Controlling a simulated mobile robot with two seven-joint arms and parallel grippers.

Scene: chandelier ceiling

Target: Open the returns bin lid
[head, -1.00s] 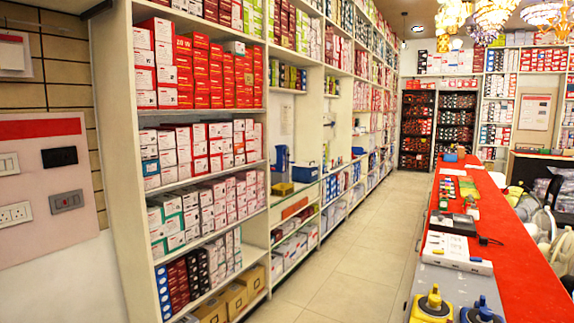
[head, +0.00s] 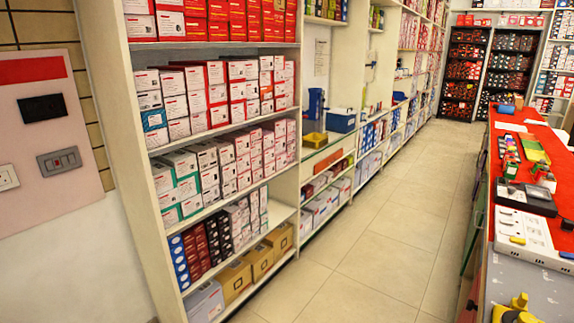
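I cannot pick out a returns bin or its lid for certain in the head view. A small blue box (head: 341,122) stands on the glass ledge midway along the shelving. A yellow tray (head: 314,140) sits beside it at its left, with a taller blue object (head: 316,103) behind. Neither of my grippers is in view.
A tall white shelf unit (head: 142,120) full of boxed goods lines the left side. A long red-topped counter (head: 525,130) with several small items runs along the right. The tiled floor (head: 385,210) between them is clear. Dark racks (head: 463,75) stand at the back.

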